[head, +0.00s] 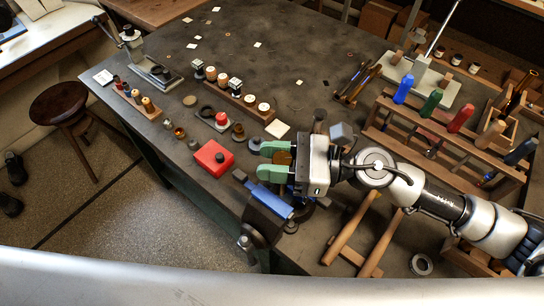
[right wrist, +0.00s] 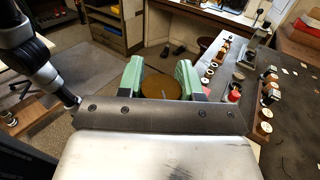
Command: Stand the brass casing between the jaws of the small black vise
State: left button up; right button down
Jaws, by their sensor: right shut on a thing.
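My right gripper (head: 272,161) reaches in from the right over the near edge of the bench, its green fingertips shut on the brass casing (head: 284,158). Only a small brown-gold part of the casing shows in the head view. In the right wrist view, the casing's round brown face (right wrist: 160,89) shows between the green fingers (right wrist: 160,80). A black vise (head: 262,222) with a blue bar across it is at the bench's near edge, just below the gripper in the picture. The gripper and wrist hide part of it, and its jaw gap cannot be made out. My left gripper is not in view.
Wooden blocks with small parts, a tool rack (head: 447,125) with coloured handles and mallets (head: 350,228) surround the work area. The bench's far middle (head: 290,50) is mostly clear.

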jog(key=shift+f+b, duration=1)
jog(key=shift+f, duration=0.15)
jog(key=shift+f+b, duration=0.2)
jog(key=shift+b, duration=0.15)
dwell(0.7)
jog(key=f+b, duration=0.3)
jog(key=shift+s+a+f, duration=0.15)
jog(key=shift+a, duration=0.05)
jog(key=c, duration=1.1)
grip_release()
jog(key=o, duration=0.4)
jog(key=shift+d, duration=0.1)
jog(key=shift+o, duration=0.2)
jog(key=shift+f, duration=0.1)
jog(key=shift+f, duration=0.1)
